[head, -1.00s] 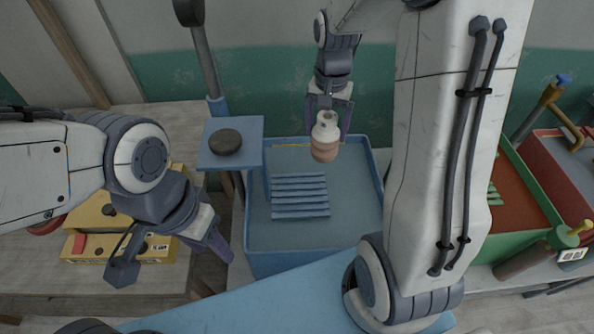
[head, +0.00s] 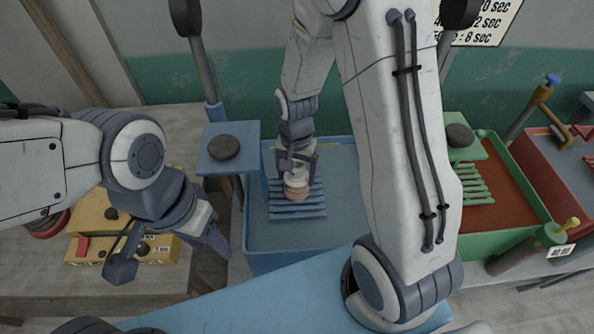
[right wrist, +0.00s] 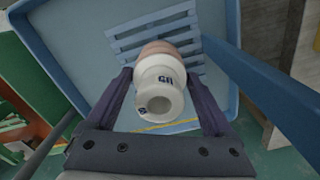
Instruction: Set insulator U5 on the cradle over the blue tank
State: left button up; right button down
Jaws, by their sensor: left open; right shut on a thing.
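My right gripper (head: 297,168) is shut on a white and pinkish-brown insulator (head: 296,186), held upright with its white, open neck on top. It also shows in the right wrist view (right wrist: 160,85), with dark marks on the neck that I cannot read surely. The insulator is over the blue slatted cradle (head: 318,208) in the blue tank (head: 345,195); I cannot tell whether its base touches the slats. The cradle also shows in the right wrist view (right wrist: 125,42). My left gripper (head: 168,248) is open and empty, left of the tank.
A blue stand with a dark round disc (head: 224,147) rises at the tank's left edge. A green tank (head: 520,200) with its own slatted cradle (head: 474,184) and a red tank (head: 565,165) lie to the right. Yellow boxes (head: 100,215) are on the left bench.

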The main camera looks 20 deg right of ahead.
jog(key=shift+f, duration=0.15)
grip_release()
notch_tip(320, 180, up, 12)
jog(key=shift+r+b, duration=0.2)
jog(key=shift+b, duration=0.15)
dwell(0.5)
